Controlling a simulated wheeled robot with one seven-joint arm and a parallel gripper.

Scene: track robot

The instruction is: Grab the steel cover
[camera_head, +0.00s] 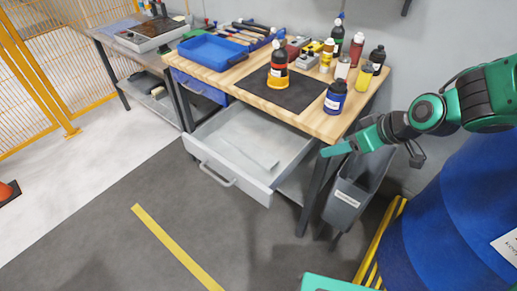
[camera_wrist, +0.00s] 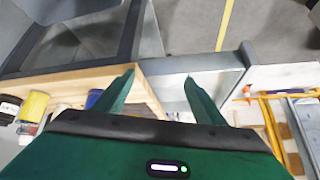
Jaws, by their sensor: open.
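A thin, pale grey flat piece (camera_head: 252,154) lies on the floor of the open drawer (camera_head: 234,181) under the wooden workbench. It looks like the steel cover, but its low contrast with the drawer makes this hard to confirm. My gripper (camera_head: 336,150) is beside the bench's front right corner, to the right of the drawer and apart from the flat piece. In the wrist view my gripper (camera_wrist: 158,88) has its two green fingers spread apart with nothing held between them. I cannot make out the flat piece in the wrist view.
The workbench top (camera_head: 317,124) carries several bottles, a blue tray (camera_head: 212,51) and tools. A grey bin (camera_head: 349,193) stands below my gripper. A blue barrel (camera_head: 440,220) is at the right. The floor in front of the drawer is clear, with a yellow line (camera_head: 175,246).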

